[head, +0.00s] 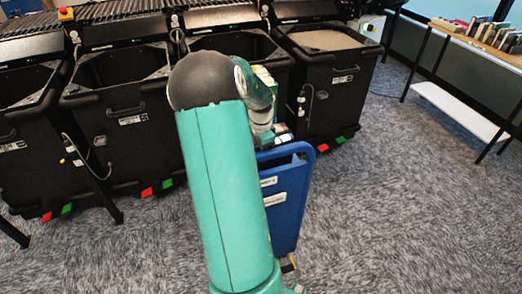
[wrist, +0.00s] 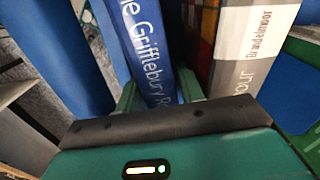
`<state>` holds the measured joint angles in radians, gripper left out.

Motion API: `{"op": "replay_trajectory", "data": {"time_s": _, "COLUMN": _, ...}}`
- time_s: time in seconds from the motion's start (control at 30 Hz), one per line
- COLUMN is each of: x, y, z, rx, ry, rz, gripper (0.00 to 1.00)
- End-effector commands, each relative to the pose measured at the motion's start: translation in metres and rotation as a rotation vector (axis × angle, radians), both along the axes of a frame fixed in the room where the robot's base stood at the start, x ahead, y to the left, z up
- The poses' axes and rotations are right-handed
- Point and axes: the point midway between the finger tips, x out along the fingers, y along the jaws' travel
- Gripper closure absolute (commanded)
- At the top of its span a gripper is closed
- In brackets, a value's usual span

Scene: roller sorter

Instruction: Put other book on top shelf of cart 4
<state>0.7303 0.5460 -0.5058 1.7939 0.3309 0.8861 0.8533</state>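A blue cart (head: 289,207) stands in front of the bins, partly hidden by my arm; its small label is too small to read surely. In the wrist view, a blue book (wrist: 148,42) with "Grifflebury" on its spine stands between the two fingers of my gripper (wrist: 158,93). One finger is on each side of the book, close to it; firm contact on both sides cannot be made out. A thicker book (wrist: 246,45) marked "Brandelmoor", with a white and grey spine, stands just right of it. In the head view the fingertips are hidden.
Black bins (head: 118,95) line the back under the roller conveyor (head: 115,10). A table with a row of books (head: 485,34) stands at the right, with a white lower shelf (head: 460,110). The carpet (head: 400,210) right of the cart is clear.

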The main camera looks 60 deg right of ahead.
Motion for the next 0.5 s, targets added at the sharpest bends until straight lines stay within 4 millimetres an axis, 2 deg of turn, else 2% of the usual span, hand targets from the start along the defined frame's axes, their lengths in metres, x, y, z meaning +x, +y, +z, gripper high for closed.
{"op": "replay_trajectory", "data": {"time_s": 0.13, "x": 0.0, "y": 0.0, "z": 0.004, "rx": -0.001, "ry": -0.001, "rz": 0.0, "gripper": 0.62}}
{"op": "replay_trajectory", "data": {"time_s": 0.23, "x": 0.0, "y": -0.001, "z": 0.014, "rx": -0.003, "ry": 0.0, "rz": 0.001, "gripper": 0.62}}
{"op": "replay_trajectory", "data": {"time_s": 0.5, "x": 0.0, "y": 0.0, "z": 0.07, "rx": -0.003, "ry": -0.003, "rz": 0.001, "gripper": 0.62}}
